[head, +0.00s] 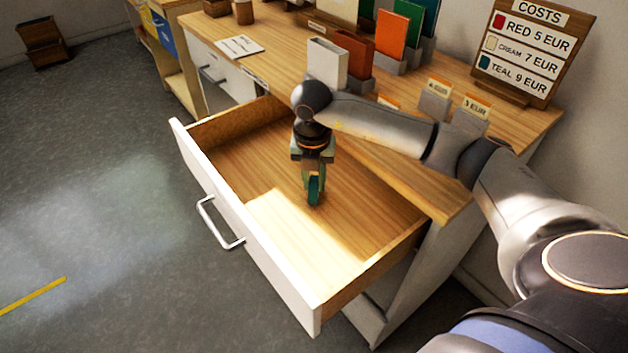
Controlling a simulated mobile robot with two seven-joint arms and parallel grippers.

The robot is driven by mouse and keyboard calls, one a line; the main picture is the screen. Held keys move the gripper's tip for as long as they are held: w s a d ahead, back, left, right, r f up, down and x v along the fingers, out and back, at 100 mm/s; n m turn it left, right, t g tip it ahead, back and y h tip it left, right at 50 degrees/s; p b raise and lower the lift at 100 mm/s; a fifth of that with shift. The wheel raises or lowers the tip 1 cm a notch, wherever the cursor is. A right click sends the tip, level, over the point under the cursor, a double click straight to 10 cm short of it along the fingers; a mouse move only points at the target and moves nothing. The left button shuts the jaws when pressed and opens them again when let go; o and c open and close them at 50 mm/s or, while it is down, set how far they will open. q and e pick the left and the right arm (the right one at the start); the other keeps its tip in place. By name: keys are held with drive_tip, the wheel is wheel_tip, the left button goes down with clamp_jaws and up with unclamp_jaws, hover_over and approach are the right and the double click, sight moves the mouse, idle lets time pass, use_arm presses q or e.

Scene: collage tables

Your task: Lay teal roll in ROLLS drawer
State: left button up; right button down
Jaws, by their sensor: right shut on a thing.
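The teal roll (314,190) is in my right gripper (311,175), which is shut on it and points down over the open drawer. The roll's lower end is over the drawer floor; I cannot tell whether it touches. The open drawer (243,230) is pulled out from the wooden-topped table, with a white front and a metal handle (220,223). Its wooden floor shows bare around the gripper. No ROLLS label can be read on it from here. My left gripper is not in view.
On the tabletop stand a COSTS sign (527,47), price cards (436,99) and upright coloured cards in holders, including an orange one (391,36). A white holder (327,63) stands just behind my right wrist. A closed drawer (215,76) is to the left. Grey floor lies open in front.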

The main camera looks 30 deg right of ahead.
sight(313, 185)
drive_tip(key=shift+f, duration=0.1)
drive_tip(key=shift+f, duration=0.15)
drive_tip(key=c, duration=0.7)
unclamp_jaws()
drive_tip(key=r, duration=0.8)
drive_tip(key=s+a+r+p, duration=0.1)
drive_tip(key=r, duration=0.3)
drive_tip(key=shift+r, duration=0.15)
